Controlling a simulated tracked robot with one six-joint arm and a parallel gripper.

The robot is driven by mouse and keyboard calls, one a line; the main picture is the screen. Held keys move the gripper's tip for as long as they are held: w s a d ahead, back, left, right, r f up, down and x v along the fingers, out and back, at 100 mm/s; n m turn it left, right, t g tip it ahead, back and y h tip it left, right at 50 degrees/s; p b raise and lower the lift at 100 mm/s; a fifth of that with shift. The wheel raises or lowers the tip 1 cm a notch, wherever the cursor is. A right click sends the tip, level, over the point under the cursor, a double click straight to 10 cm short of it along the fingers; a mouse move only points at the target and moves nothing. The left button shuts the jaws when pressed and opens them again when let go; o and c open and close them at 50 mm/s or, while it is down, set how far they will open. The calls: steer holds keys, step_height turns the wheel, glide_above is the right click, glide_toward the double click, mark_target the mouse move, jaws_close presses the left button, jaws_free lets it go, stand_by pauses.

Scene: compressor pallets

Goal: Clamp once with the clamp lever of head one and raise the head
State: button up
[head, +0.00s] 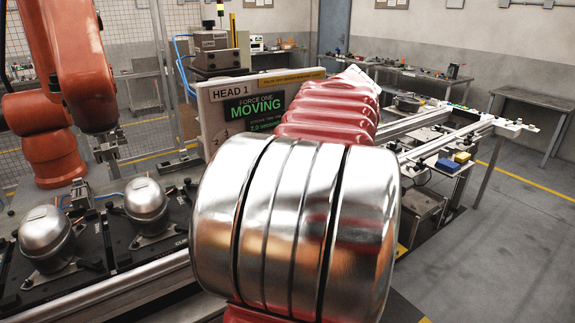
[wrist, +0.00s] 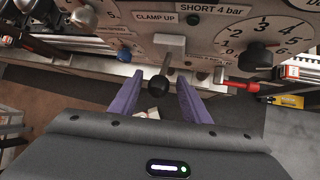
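In the wrist view a lever with a black ball knob (wrist: 158,87) stands out from a grey control panel (wrist: 205,45), below a "CLAMP UP" label (wrist: 157,17). My gripper (wrist: 157,92) has two purple fingers, apart, one on each side of the knob. Gaps show between knob and fingers, so it is open and holds nothing. In the head view the "HEAD 1" panel (head: 229,93) carries a screen (head: 254,109) reading "FORCE ONE MOVING" and 2.0 seconds. My arm covers the middle of the head view and hides the lever and gripper there.
A dial (wrist: 262,45) and a red handle (wrist: 238,85) are right of the lever; a blue knob (wrist: 124,55) is left. In the head view, metal domes (head: 146,198) sit on black fixtures at left, near an orange robot arm (head: 75,60). Floor at right is clear.

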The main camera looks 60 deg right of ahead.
steer(key=shift+r, duration=0.1)
steer(key=shift+s+r, duration=0.15)
steer(key=shift+r, duration=0.05)
steer(key=v, duration=1.3)
steer(key=shift+s+a, duration=0.1)
